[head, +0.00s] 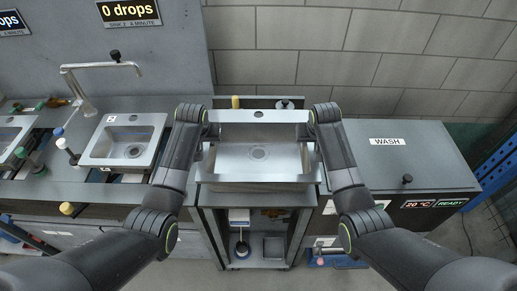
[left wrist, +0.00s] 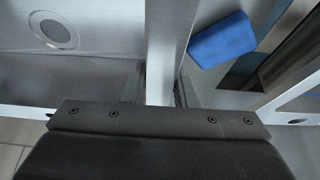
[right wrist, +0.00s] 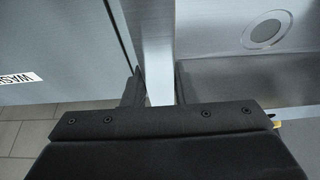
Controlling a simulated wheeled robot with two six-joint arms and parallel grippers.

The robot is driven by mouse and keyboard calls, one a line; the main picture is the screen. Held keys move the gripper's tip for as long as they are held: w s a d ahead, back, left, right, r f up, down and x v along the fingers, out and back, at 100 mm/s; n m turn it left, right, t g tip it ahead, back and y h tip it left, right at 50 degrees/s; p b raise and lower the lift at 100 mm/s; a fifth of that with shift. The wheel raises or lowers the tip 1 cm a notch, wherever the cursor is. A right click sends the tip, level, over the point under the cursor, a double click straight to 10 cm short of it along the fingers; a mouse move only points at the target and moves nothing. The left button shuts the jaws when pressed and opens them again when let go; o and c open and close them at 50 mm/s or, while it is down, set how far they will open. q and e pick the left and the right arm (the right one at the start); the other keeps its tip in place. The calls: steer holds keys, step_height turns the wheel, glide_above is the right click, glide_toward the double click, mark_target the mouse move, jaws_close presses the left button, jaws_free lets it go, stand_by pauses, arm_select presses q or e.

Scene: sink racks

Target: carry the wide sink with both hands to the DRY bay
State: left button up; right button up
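The wide sink (head: 258,178), a pale metal basin with a round drain and a hole in its back rim, is in the middle of the head view, over a grey cabinet. Whether it rests there or hangs just above I cannot tell. My left gripper (head: 207,133) is at its left rim, my right gripper (head: 308,132) at its right rim. In the left wrist view the rim (left wrist: 165,45) runs between the fingers, close on both sides. The right wrist view shows the same at the other rim (right wrist: 155,45). The fingertips are mostly hidden. I see no DRY label.
A closed box lid labelled WASH (head: 387,142) is at the right. A smaller sink (head: 127,138) with a tap (head: 85,100) is at the left, with bottles beside it. The cabinet's open shelf (head: 273,247) is below. A blue sponge-like block (left wrist: 222,40) lies beside the left rim.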

arm_select(q)
jaws_close()
arm_select(e)
jaws_close()
stand_by(0.6)
arm_select(q)
steer(key=shift+w+r, duration=0.1)
steer(key=shift+r, duration=0.05)
arm_select(e)
steer(key=shift+w+r, duration=0.1)
steer(key=shift+r, duration=0.1)
arm_select(q)
steer(key=shift+r, duration=0.1)
arm_select(e)
steer(key=shift+r, duration=0.1)
